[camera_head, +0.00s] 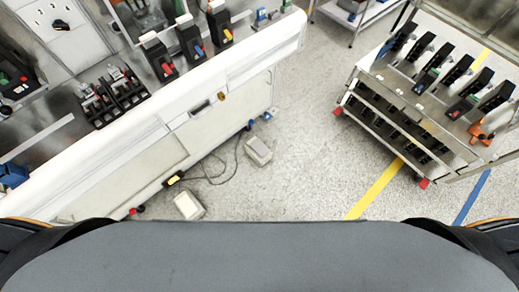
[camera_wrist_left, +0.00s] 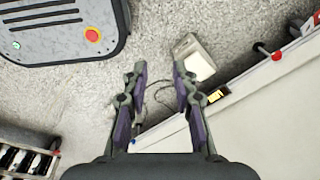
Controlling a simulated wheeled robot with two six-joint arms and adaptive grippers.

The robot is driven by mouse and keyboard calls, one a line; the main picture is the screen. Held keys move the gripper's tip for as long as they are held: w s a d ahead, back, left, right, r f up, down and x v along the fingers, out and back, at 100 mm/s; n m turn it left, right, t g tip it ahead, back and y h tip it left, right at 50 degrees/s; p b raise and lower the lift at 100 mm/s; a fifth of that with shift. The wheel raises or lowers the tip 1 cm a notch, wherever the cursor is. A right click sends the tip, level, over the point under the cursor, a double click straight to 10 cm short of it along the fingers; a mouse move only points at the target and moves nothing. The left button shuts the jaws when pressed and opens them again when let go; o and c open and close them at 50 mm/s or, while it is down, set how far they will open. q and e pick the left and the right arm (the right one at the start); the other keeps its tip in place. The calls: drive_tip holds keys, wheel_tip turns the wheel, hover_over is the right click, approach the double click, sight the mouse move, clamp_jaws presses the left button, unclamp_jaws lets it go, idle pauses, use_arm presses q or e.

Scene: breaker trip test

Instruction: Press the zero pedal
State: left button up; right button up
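Two pale cream box-shaped pedals lie on the floor beside the bench. The nearer pedal (camera_head: 188,205) is just ahead of my body, and the farther pedal (camera_head: 258,151) is to its right and further off. I cannot read which one is the zero pedal. My left gripper (camera_wrist_left: 160,69) is open and empty, pointing down in the left wrist view. A cream pedal (camera_wrist_left: 195,58), apparently the nearer one, shows just beyond its right fingertip, with a gap below the fingers. My right gripper is in neither view.
A long workbench (camera_head: 225,84) with breakers fills the left side. Dark cables (camera_head: 215,180) and a yellow-black item (camera_head: 174,179) lie by its foot. A wheeled rack (camera_head: 405,105) with breakers stands at right. The floor between is clear.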

use_arm(q)
clamp_jaws()
drive_tip(key=shift+s, duration=0.1)
idle(0.9)
